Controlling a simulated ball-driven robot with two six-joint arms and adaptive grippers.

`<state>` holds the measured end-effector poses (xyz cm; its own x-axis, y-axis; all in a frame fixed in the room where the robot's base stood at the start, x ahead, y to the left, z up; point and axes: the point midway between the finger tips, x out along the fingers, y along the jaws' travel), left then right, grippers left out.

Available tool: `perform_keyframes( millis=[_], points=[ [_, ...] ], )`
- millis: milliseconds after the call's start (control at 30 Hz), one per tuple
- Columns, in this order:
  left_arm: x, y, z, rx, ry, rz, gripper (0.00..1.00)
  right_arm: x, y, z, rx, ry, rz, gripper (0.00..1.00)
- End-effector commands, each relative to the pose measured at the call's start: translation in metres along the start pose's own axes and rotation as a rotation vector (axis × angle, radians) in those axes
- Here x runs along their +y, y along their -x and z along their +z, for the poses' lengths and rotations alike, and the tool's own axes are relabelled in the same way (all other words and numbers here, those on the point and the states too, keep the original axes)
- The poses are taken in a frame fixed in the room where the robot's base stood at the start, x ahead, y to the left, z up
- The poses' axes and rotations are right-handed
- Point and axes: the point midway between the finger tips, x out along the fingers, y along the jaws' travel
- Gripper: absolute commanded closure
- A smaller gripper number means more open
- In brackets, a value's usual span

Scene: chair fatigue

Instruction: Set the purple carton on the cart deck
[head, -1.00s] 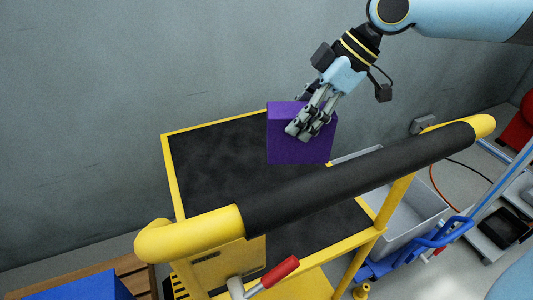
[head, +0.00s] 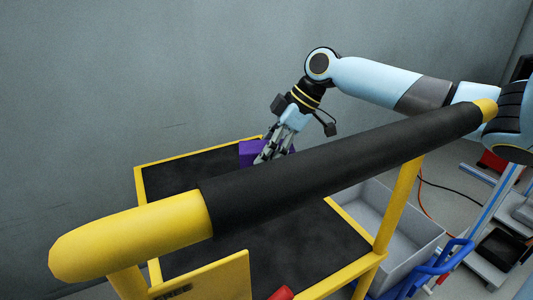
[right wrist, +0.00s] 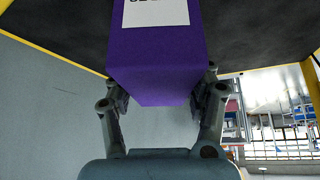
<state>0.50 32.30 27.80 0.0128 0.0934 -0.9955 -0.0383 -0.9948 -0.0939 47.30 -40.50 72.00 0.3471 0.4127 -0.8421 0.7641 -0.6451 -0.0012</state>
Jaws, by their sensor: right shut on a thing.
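The purple carton (head: 250,152) is by the far edge of the black, yellow-rimmed cart deck (head: 185,178) in the head view. My right gripper (head: 264,156) is shut on it. In the right wrist view the carton (right wrist: 155,60) sits between the two fingers, with a white label partly in the picture. The cart's handle hides the lower part of the carton, so I cannot tell whether it touches the deck. My left gripper is not in view.
The cart's thick black and yellow handle (head: 330,155) crosses in front of the deck. A grey bin (head: 395,225) and a blue-handled trolley (head: 440,265) stand to the right. A grey wall (head: 130,80) is behind. The deck's left part is bare.

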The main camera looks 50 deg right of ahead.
Motion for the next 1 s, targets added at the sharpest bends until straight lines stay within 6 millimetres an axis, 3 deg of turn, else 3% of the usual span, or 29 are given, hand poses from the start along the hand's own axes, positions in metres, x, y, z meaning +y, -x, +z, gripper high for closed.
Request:
perform_keyframes(
  millis=[233, 267, 433, 767, 1000],
  points=[
    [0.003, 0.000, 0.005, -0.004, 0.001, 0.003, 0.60, 0.000, -0.001, 0.000, 0.001, 0.001, 0.001, 0.91],
    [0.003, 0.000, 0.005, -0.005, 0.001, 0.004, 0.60, 0.000, -0.001, 0.001, 0.000, 0.000, 0.000, 0.44],
    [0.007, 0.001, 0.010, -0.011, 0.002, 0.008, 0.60, 0.000, -0.001, 0.001, 0.000, 0.000, 0.001, 0.22],
    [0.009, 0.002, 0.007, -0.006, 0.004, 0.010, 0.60, 0.000, 0.003, -0.002, 0.001, 0.002, 0.002, 0.22],
    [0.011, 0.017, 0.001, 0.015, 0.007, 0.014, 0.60, 0.001, 0.048, -0.002, -0.005, 0.005, 0.005, 0.22]
  ],
)
